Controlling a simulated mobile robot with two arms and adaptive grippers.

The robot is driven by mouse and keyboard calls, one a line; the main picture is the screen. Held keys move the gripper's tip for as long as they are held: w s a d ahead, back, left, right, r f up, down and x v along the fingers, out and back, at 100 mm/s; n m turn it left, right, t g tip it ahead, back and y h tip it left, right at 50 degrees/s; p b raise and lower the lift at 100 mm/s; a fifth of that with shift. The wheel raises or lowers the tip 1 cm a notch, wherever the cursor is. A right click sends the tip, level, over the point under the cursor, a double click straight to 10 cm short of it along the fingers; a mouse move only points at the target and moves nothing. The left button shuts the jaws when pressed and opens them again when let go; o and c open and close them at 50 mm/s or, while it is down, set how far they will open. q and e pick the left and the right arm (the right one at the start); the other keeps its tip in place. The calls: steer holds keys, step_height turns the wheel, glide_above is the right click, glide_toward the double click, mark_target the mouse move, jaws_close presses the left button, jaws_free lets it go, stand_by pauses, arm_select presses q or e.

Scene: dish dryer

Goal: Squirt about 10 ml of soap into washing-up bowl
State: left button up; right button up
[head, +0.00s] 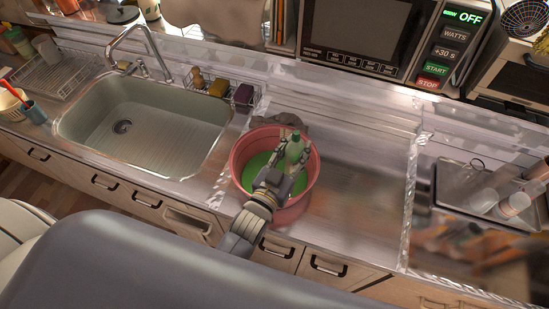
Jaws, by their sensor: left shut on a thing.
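A pinkish-red washing-up bowl (308,178) stands on the steel counter to the right of the sink. Bright green liquid (257,163) shows inside it. My left gripper (289,165) is over the bowl and shut on a green soap bottle (295,148). The bottle's dark top points up and away from me, and the gripper hides its lower part. I cannot tell whether soap is coming out. My right gripper is not in view.
The empty sink (150,125) with its tap (140,55) lies to the left. A wire caddy (222,92) with sponges stands behind. A microwave (385,40) is at the back right. A tray (480,190) with glasses lies far right. Counter right of the bowl is clear.

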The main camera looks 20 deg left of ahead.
mark_target(294, 142)
arm_select(q)
steer(key=shift+r+p, duration=2.6)
steer(key=shift+r, duration=0.05)
steer(key=shift+f, duration=0.1)
